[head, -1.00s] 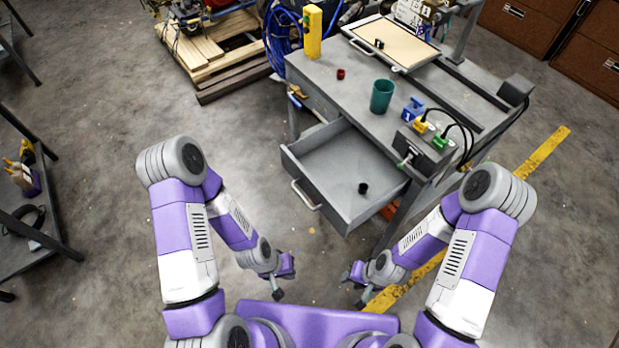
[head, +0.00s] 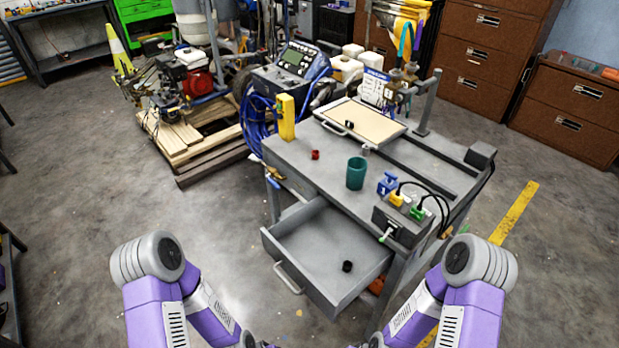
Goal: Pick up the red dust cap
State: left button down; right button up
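The red dust cap (head: 315,154) is a small red cylinder standing on the grey workbench top (head: 303,173), left of the teal cup (head: 356,173) and near the yellow upright block (head: 286,117). Nothing touches it. My two arms come in from the bottom left and bottom right, low in front of the bench and well away from the cap. Both grippers are at or below the bottom edge of the view, so their fingers do not show.
The bench drawer (head: 325,255) is open towards me with a black cap (head: 347,266) inside. A blue block (head: 387,183) and a socket box (head: 402,222) with plugs stand at the right. A tray (head: 360,122) lies behind. Floor on the left is clear.

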aim_at(315, 153)
jog(key=u, duration=0.65)
jog(key=k, duration=1)
jog(key=u, duration=1.2)
jog(key=i, duration=1.95)
jog(key=z, duration=0.65)
jog(key=i, duration=1.85)
jog(key=z, duration=1.85)
jog(key=i, duration=1)
jog(key=z, duration=1)
